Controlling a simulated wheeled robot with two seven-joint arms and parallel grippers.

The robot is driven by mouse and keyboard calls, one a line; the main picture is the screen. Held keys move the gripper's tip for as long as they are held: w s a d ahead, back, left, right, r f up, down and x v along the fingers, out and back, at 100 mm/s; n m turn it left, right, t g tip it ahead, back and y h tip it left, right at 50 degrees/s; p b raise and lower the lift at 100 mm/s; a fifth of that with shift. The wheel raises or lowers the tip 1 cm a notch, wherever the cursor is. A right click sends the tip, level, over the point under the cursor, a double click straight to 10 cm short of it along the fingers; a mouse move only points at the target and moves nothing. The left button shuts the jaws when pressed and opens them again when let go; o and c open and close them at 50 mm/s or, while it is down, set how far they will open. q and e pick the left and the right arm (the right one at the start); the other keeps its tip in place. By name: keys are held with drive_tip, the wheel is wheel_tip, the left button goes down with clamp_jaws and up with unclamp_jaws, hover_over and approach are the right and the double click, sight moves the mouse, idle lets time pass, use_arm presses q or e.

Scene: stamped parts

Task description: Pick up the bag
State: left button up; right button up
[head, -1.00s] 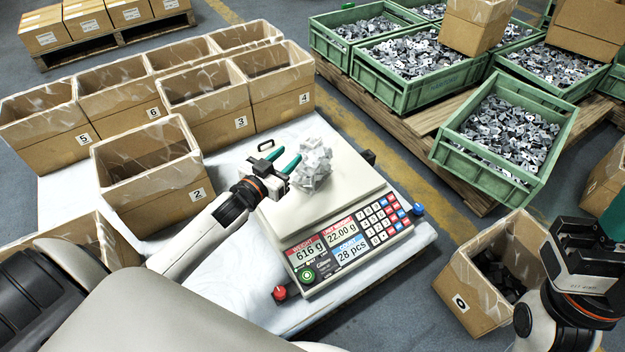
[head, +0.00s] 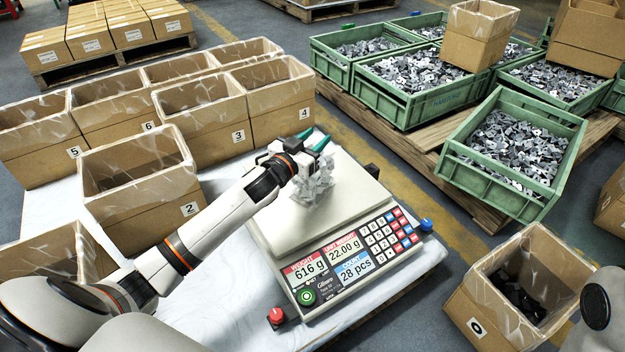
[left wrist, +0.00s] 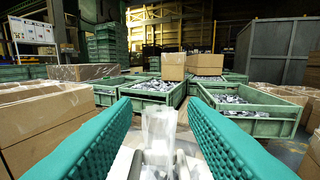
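The bag (head: 318,188) is clear plastic with grey parts in it and stands on the pale plate of the counting scale (head: 345,208). My left gripper (head: 314,140) has teal fingers and is at the upper part of the bag, which it partly hides. In the left wrist view the two fingers (left wrist: 160,118) are wide apart, with the bag's pale top (left wrist: 160,125) between them. I see no finger pressed on the bag. The scale display reads 616 g and 28 pcs. My right gripper is out of view; only part of the right arm shows at the lower right.
Numbered cardboard boxes (head: 140,210) stand close on the left of the white table (head: 215,275). Green crates of metal parts (head: 520,190) are on pallets at the right. A box marked 0 (head: 480,325) holds dark parts at the lower right.

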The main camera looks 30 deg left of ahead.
use_arm(q)
drive_tip(key=shift+w, duration=0.7)
drive_tip(key=shift+c, duration=0.6)
drive_tip(key=shift+d, duration=0.1)
clamp_jaws()
